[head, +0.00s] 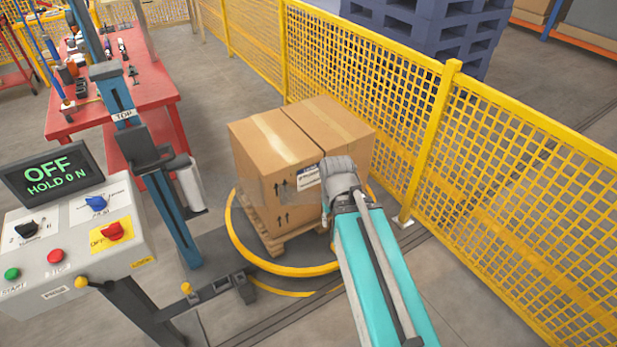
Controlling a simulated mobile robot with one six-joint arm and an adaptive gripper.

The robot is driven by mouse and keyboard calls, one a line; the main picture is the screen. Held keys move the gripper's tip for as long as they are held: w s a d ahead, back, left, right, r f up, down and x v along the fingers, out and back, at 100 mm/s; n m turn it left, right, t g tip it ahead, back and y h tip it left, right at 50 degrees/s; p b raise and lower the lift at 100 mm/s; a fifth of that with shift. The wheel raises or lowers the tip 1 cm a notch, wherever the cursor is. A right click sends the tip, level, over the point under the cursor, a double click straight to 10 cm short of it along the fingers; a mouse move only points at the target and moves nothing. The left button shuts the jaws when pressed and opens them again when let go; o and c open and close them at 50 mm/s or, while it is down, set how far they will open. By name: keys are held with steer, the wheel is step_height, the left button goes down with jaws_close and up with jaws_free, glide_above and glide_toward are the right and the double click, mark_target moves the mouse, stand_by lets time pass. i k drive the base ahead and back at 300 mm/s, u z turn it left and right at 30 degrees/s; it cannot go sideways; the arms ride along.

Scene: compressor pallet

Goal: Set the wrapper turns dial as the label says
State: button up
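The control panel (120,262) stands at the left with several controls. A black dial (27,229) sits on a white plate at its upper left; the lettering under it is too small to read. A blue dial (96,204) sits on another white plate, and a red dial (112,231) on a yellow plate. A white label (308,178) is on the near side of the carton (262,172); its print is unreadable and my arm partly covers it. My teal arm reaches up from the bottom right, its grey joint in front of the carton. My gripper's fingers do not show.
A display (50,176) above the panel reads OFF, HOLD 0 N. A green button (12,274) and red button (56,256) are on the panel. The blue wrapper mast (170,215) stands between panel and carton. Yellow mesh fence (500,170) bounds the right.

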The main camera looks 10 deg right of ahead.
mark_target(28, 229)
steer(key=u, duration=1.65)
